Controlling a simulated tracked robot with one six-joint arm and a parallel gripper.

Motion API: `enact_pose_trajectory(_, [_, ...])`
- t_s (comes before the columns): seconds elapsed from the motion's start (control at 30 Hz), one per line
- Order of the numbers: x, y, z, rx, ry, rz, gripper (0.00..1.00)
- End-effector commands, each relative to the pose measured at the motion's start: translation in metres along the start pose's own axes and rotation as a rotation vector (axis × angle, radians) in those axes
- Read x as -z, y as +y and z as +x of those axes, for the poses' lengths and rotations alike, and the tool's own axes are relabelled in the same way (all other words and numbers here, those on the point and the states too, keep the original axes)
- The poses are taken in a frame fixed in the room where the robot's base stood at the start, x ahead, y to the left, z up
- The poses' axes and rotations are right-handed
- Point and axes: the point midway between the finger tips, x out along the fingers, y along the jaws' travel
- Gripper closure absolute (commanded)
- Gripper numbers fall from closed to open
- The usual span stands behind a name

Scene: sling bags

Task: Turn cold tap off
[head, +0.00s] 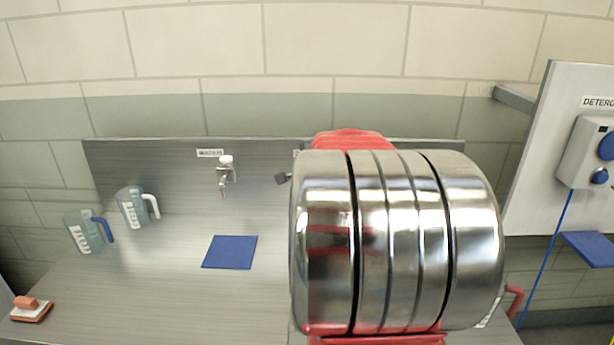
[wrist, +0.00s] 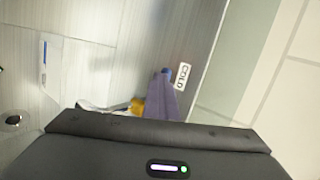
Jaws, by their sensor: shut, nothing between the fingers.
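The COLD label (wrist: 183,76) is on the grey backsplash in the wrist view. Just left of it is a small blue piece (wrist: 167,72), perhaps the cold tap's knob, at the far end of a purple-grey finger shape. That shape looks like my gripper (wrist: 166,98), shut and empty; I cannot tell if it touches the blue piece. A pale, shiny curved part (wrist: 98,106), possibly the tap's spout, shows partly behind my dark wrist housing, beside a yellow-orange piece (wrist: 138,105). In the head view my large metal arm link hides the cold tap area.
Another tap (head: 226,170) with a white knob stands left on the backsplash. Two jugs (head: 136,208) (head: 84,232), a blue mat (head: 229,252) and an orange brush (head: 30,308) are on the counter. A detergent dispenser (head: 590,150) is at right.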

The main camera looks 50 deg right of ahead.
Motion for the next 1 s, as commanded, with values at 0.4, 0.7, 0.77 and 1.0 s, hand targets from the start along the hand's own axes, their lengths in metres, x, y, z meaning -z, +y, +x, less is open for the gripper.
enact_pose_trajectory(0.4, [0.001, 0.0, 0.003, -0.003, 0.0, 0.003, 1.0])
enact_pose_trajectory(0.7, [-0.006, 0.007, -0.011, -0.001, 0.001, 0.003, 1.0])
enact_pose_trajectory(0.77, [-0.009, 0.011, -0.017, 0.0, 0.0, 0.003, 1.0])
enact_pose_trajectory(1.0, [-0.016, 0.016, -0.04, 0.002, 0.0, 0.001, 1.0])
